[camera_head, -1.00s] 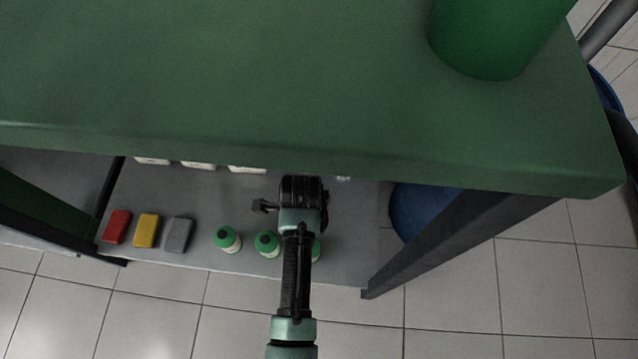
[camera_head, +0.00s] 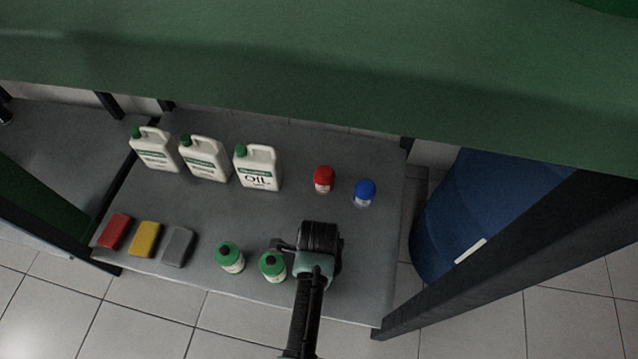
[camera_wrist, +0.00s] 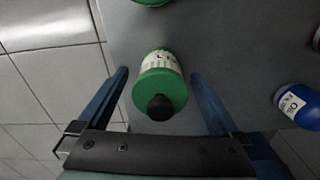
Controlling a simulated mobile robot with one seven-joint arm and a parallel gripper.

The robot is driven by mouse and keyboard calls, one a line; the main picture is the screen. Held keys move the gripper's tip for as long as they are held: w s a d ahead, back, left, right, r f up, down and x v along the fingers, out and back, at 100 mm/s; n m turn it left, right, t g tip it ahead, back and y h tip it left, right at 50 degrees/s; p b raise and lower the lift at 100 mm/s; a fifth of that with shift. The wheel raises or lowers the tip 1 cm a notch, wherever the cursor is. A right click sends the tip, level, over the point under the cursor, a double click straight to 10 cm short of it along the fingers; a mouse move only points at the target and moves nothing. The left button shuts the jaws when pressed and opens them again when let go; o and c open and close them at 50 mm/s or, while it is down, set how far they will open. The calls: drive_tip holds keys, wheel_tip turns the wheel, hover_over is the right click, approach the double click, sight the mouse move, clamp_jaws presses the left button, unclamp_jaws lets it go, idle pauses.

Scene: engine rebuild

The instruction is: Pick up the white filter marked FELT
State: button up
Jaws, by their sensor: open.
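In the wrist view, a canister with a green top, a black knob and a white label (camera_wrist: 160,62) stands between my two fingers. Only part of its lettering shows, perhaps an L; I cannot read FELT. My gripper (camera_wrist: 160,73) is open, with a blue finger on each side of the canister and gaps showing. In the head view two similar green-topped canisters, one on the left (camera_head: 230,258) and one beside my wrist (camera_head: 272,266), stand on the grey lower shelf (camera_head: 290,215). My wrist covers the shelf to their right.
White oil jugs (camera_head: 258,168) stand behind, with a red jar (camera_head: 323,180) and a blue jar (camera_head: 364,193). Red (camera_head: 115,232), yellow (camera_head: 146,239) and grey (camera_head: 178,246) blocks lie left. The green bench top (camera_head: 300,70) overhangs. A blue barrel (camera_head: 480,200) stands right.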

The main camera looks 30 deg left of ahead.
wheel_tip(320, 180, down, 2)
drive_tip(key=shift+f+b, duration=0.2)
drive_tip(key=shift+b, duration=0.35)
drive_tip(key=shift+r, duration=0.1)
drive_tip(key=c, duration=1.5)
